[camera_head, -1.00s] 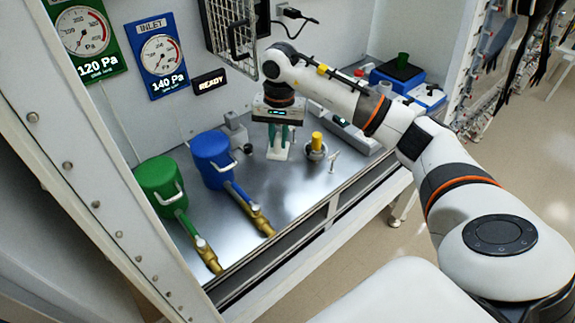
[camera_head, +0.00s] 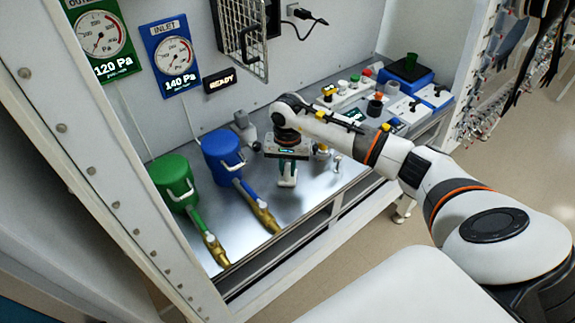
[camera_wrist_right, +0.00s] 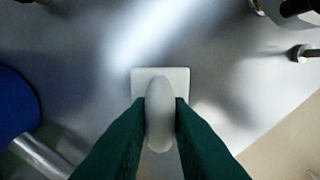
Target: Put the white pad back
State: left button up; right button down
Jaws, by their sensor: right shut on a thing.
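The white pad (camera_wrist_right: 183,76) is a square white plate with a rounded white handle (camera_wrist_right: 159,117), seen from above in the right wrist view. My right gripper (camera_wrist_right: 160,113) has its green fingers shut on this handle, one on each side. In the head view my right gripper (camera_head: 288,172) points down over the metal bench with the white pad (camera_head: 287,184) under it, to the right of the blue canister. I cannot tell whether the pad touches the bench or hangs just above it. My left gripper is not in view.
A blue canister (camera_head: 220,160) and a green canister (camera_head: 173,182) with brass-ended hoses stand left of the gripper. A small cup with a yellow top (camera_head: 322,151) is just right.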

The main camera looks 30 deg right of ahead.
aim_at(287, 166)
jog(key=shift+f, duration=0.15)
jog(key=c, duration=1.3)
grip_release()
jog(key=shift+c, duration=0.2)
jog(key=shift+r, duration=0.3)
notch_tip(287, 166, up, 12)
jog(key=b, duration=0.3)
jog(key=shift+b, duration=0.4)
jog(key=shift+f, duration=0.1)
